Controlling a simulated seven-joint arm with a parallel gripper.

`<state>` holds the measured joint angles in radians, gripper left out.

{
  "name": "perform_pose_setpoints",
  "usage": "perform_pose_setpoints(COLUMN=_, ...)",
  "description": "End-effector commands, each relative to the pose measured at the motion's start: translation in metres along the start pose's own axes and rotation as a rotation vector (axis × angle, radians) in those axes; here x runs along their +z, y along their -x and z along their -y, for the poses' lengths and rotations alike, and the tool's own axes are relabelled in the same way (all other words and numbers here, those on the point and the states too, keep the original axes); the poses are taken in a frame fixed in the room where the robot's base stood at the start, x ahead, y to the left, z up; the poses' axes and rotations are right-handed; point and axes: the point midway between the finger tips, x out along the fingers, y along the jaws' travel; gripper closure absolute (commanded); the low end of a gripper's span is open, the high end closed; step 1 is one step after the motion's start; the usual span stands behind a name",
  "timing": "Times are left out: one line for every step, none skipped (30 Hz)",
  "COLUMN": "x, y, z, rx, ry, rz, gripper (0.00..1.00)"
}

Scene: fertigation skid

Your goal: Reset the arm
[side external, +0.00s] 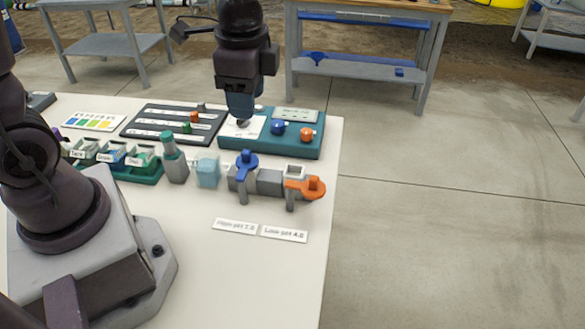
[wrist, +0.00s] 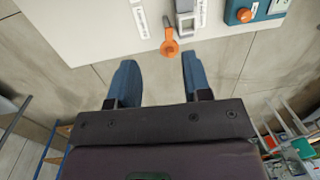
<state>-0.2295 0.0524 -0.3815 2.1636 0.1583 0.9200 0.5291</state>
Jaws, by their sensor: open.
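My gripper (side external: 243,118) hangs from the dark arm above the far part of the white table, in front of or over the teal panel in the side external view. In the wrist view my gripper (wrist: 157,70) shows two blue fingers spread well apart, with nothing between them. The exact height of the fingertips above the panel is hard to tell.
The white table (side external: 200,285) carries a teal panel (side external: 265,147) with blue and orange knobs, a dark panel (side external: 150,125), a blue-handled valve (side external: 246,165), an orange-handled valve (side external: 305,188), a grey-green bottle (side external: 174,160) and labelled bins. The table's near right is mostly clear.

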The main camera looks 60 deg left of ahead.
Motion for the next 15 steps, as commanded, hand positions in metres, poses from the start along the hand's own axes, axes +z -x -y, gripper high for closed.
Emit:
perform_pose_setpoints(x=0.015, y=0.013, z=-0.004, rx=-0.033, ry=0.144, rz=-0.024, gripper=0.55)
perform_pose_setpoints(x=0.023, y=0.019, z=-0.006, rx=-0.045, ry=0.233, rz=-0.041, gripper=0.55)
perform_pose_setpoints(x=0.033, y=0.026, z=-0.009, rx=-0.059, ry=0.343, rz=-0.068, gripper=0.55)
perform_pose_setpoints(x=0.040, y=0.032, z=-0.012, rx=-0.065, ry=0.421, rz=-0.092, gripper=0.55)
perform_pose_setpoints(x=0.047, y=0.037, z=-0.015, rx=-0.071, ry=0.494, rz=-0.118, gripper=0.55)
perform_pose_setpoints(x=0.056, y=0.044, z=-0.020, rx=-0.074, ry=0.581, rz=-0.155, gripper=0.55)
perform_pose_setpoints(x=0.063, y=0.048, z=-0.023, rx=-0.075, ry=0.639, rz=-0.185, gripper=0.55)
perform_pose_setpoints(x=0.069, y=0.052, z=-0.026, rx=-0.074, ry=0.688, rz=-0.214, gripper=0.55)
perform_pose_setpoints(x=0.075, y=0.057, z=-0.030, rx=-0.070, ry=0.741, rz=-0.254, gripper=0.55)
perform_pose_setpoints(x=0.080, y=0.061, z=-0.033, rx=-0.068, ry=0.769, rz=-0.283, gripper=0.55)
perform_pose_setpoints(x=0.084, y=0.064, z=-0.036, rx=-0.067, ry=0.787, rz=-0.311, gripper=0.55)
perform_pose_setpoints(x=0.088, y=0.068, z=-0.039, rx=-0.064, ry=0.799, rz=-0.344, gripper=0.55)
perform_pose_setpoints(x=0.091, y=0.071, z=-0.041, rx=-0.064, ry=0.803, rz=-0.368, gripper=0.55)
perform_pose_setpoints(x=0.093, y=0.074, z=-0.042, rx=-0.065, ry=0.807, rz=-0.390, gripper=0.55)
perform_pose_setpoints(x=0.096, y=0.078, z=-0.044, rx=-0.067, ry=0.807, rz=-0.415, gripper=0.55)
